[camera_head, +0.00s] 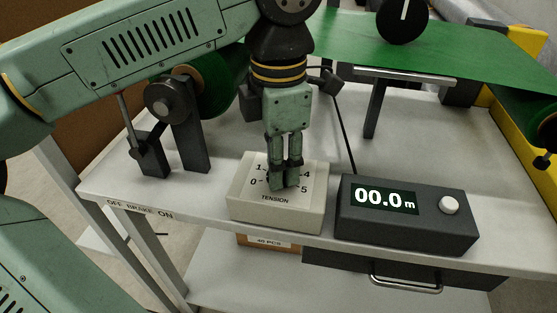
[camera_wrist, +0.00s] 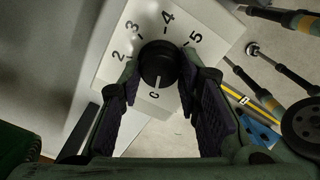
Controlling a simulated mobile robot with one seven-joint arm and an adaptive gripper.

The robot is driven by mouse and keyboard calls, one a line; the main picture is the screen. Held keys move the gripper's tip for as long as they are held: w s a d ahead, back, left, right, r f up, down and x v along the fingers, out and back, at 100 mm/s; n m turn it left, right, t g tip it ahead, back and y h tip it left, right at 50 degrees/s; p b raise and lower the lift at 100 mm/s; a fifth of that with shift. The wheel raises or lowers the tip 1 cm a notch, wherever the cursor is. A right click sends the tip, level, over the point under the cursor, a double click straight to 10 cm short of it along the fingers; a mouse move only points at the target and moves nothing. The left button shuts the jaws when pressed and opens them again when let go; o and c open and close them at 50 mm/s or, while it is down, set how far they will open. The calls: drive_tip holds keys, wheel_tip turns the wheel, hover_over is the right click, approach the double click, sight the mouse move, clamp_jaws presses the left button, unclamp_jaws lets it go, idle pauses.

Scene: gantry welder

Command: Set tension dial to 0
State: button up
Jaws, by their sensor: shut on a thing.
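The tension dial is a black round knob (camera_wrist: 158,65) on a pale box (camera_head: 280,212) lettered TENSION. In the wrist view the numbers 2, 3, 4 and 5 show around it, with a mark like a 0 below it. A white line on the knob points down, toward that mark. The 1 is hidden there by a finger. My gripper (camera_head: 285,182) points down over the box, its two fingers on either side of the knob and shut on it. In the head view the fingers hide the knob.
A dark display box (camera_head: 408,232) reading 00.0 m, with a white button (camera_head: 449,205), stands right of the dial box. A brake lever (camera_head: 137,135) and a green roll (camera_head: 222,90) are at left. Several tools (camera_wrist: 275,85) show at right in the wrist view.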

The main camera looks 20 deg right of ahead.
drive_tip(key=shift+n, duration=0.4)
drive_tip(key=o, duration=1.1)
drive_tip(key=shift+o, duration=0.2)
wheel_tip(320, 180, up, 12)
idle(0.4)
